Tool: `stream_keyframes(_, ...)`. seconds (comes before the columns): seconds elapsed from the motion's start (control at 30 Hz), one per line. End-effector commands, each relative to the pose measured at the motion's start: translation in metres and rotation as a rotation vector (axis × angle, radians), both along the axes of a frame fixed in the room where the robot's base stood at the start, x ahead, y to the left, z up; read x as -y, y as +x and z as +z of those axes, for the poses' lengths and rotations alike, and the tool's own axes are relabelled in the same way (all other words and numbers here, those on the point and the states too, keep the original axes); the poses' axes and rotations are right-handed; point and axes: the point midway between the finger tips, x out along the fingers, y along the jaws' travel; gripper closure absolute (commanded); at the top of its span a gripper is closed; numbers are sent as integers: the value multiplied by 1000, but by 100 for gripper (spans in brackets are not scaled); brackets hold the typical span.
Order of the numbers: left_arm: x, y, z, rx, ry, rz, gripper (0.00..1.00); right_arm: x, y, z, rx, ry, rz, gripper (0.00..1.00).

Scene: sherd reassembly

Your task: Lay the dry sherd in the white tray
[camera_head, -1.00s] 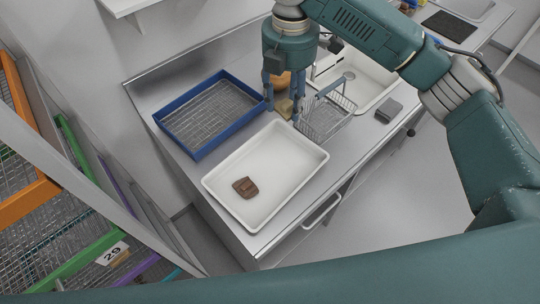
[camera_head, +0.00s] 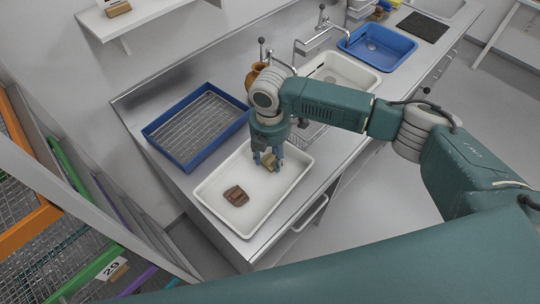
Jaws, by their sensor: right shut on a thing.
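The white tray (camera_head: 218,213) stands on the steel counter, near its front edge. A dark brown sherd (camera_head: 236,196) lies in the tray's left part. My right gripper (camera_head: 269,163) points down over the tray's upper right part and is shut on a tan sherd (camera_head: 268,161). The gripper's fingers partly cover this sherd. I cannot tell whether it touches the tray floor. My left gripper is not in view.
A blue mesh-bottomed tray (camera_head: 160,151) lies behind the white tray. An orange-brown pot (camera_head: 256,71), a wire rack (camera_head: 309,134) and a white sink basin (camera_head: 345,76) stand beyond my right arm. The white tray's middle is clear.

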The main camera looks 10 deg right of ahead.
Motion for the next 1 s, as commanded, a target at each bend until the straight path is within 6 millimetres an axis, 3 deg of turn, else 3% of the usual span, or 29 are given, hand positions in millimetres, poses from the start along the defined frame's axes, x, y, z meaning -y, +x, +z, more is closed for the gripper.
stream_keyframes(0.43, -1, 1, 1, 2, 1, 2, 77, 0, 0, -11, 1, 0, 0, 83)
stream_keyframes(0.47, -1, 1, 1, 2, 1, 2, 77, 0, 0, -10, 1, 0, 0, 52)
stream_keyframes(0.53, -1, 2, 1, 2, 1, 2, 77, 0, 0, -10, 1, 0, 0, 39)
stream_keyframes(0.83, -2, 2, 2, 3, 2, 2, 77, 0, 1, -8, 2, 1, 0, 39)
stream_keyframes(1.0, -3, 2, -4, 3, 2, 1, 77, 0, 1, 7, 5, 2, 1, 39)
